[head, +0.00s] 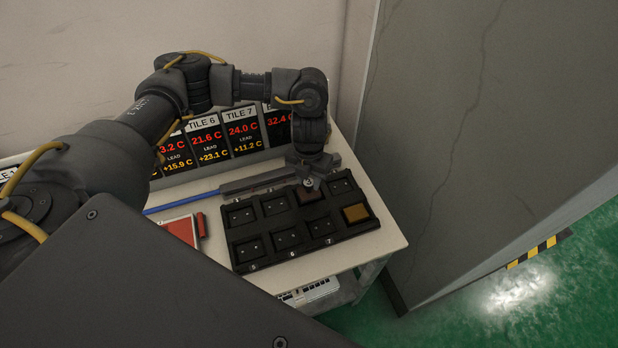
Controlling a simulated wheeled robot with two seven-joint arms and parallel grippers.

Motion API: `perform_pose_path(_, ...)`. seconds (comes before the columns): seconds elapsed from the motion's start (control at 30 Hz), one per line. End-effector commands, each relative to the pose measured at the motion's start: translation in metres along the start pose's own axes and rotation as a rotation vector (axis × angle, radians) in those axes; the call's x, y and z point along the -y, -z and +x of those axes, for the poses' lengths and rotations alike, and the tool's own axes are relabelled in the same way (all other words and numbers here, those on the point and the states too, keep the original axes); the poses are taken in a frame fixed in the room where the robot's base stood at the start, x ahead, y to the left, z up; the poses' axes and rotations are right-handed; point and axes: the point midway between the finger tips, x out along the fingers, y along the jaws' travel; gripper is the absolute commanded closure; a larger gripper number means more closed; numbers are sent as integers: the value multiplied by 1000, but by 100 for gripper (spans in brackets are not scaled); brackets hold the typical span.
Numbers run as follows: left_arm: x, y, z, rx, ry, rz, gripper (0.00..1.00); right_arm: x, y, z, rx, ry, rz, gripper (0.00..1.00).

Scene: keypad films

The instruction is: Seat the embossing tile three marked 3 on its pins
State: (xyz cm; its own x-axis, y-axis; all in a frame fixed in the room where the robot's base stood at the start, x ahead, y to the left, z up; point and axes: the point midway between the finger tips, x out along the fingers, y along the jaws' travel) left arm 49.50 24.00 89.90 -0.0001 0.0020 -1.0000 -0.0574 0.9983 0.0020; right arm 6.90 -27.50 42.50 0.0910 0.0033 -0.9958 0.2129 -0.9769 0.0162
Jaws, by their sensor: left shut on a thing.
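The black tray (242,255) lies on the table with two rows of square nests, most showing small pins. A dark brown tile (309,195) is at the third nest from the left in the back row. My left gripper (309,184) reaches down over it from behind and is shut on it. I cannot tell whether the tile rests on the pins or is just above them. Its marking is not readable. A gold-brown tile (355,213) sits in the front row's right-hand nest. My right gripper is not in view.
A row of displays (208,136) with temperatures stands along the back of the table (386,228). A red-edged panel (184,231) and a blue rod (182,202) lie left of the tray. A tall grey wall (480,130) rises close on the right.

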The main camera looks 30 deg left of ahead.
Motion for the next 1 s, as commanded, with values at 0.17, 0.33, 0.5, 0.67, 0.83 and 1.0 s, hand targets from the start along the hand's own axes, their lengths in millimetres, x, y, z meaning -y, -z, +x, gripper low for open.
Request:
perform_pose_path(0.17, 0, 0, 4, 0, 0, 0, 100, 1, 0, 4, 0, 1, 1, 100)
perform_pose_path(0.33, 0, 0, 8, 0, 0, 0, 100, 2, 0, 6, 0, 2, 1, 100)
perform_pose_path(0.5, 0, 0, 7, 0, 0, 0, 50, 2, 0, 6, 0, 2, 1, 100)
perform_pose_path(0.67, 0, 0, 7, 0, 0, 0, 43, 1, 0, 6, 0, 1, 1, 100)
perform_pose_path(0.83, 0, 0, 6, 0, 0, 0, 43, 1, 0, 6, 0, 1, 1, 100)
perform_pose_path(1.0, 0, -2, -11, 5, 0, 2, 43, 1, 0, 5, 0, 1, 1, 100)
